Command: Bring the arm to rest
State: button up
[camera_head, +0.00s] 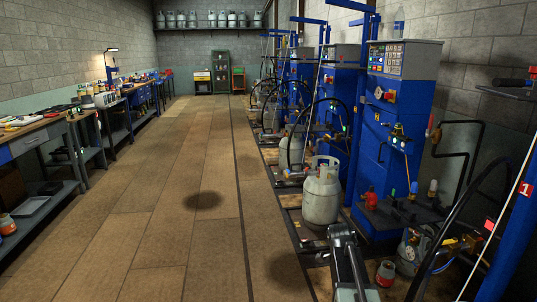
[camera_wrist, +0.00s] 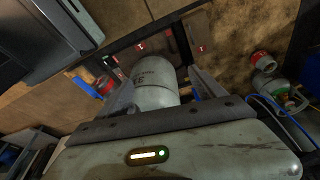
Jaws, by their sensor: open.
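My gripper (camera_wrist: 160,84) shows in the wrist view with its two grey fingers spread apart. A pale grey cylinder (camera_wrist: 154,80) with dark lettering appears between and beyond the fingers; I see a gap beside it, and I cannot tell its exact distance. In the head view, part of my arm (camera_head: 345,255) rises at the bottom, right of the middle. A pale gas cylinder (camera_head: 321,195) with a collar stands upright just beyond it, beside the blue scale machine (camera_head: 397,125). The gripper's fingers are not clear in the head view.
Several blue scale machines line the right wall, with black hoses (camera_head: 465,200) hanging near my arm. A small red-topped canister (camera_head: 386,270) stands at lower right. Workbenches (camera_head: 30,135) run along the left wall. The brown floor (camera_head: 170,200) between is clear.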

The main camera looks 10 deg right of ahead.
jog(key=s+a+n+t+y, duration=0.1)
jog(key=s+a+n, duration=0.2)
jog(key=a+n, duration=0.7)
jog(key=s+a+n+y, duration=0.25)
jog(key=a+n, duration=0.45)
jog(key=a, duration=0.6)
notch_tip(320, 180, up, 22)
jog(key=n+p, duration=0.3)
jog(key=p, duration=1.9)
jog(key=shift+s+f+p, duration=0.15)
jog(key=shift+s+p, duration=0.05)
jog(key=shift+p, duration=0.1)
jog(key=shift+f+h, duration=0.1)
jog(key=shift+h, duration=0.15)
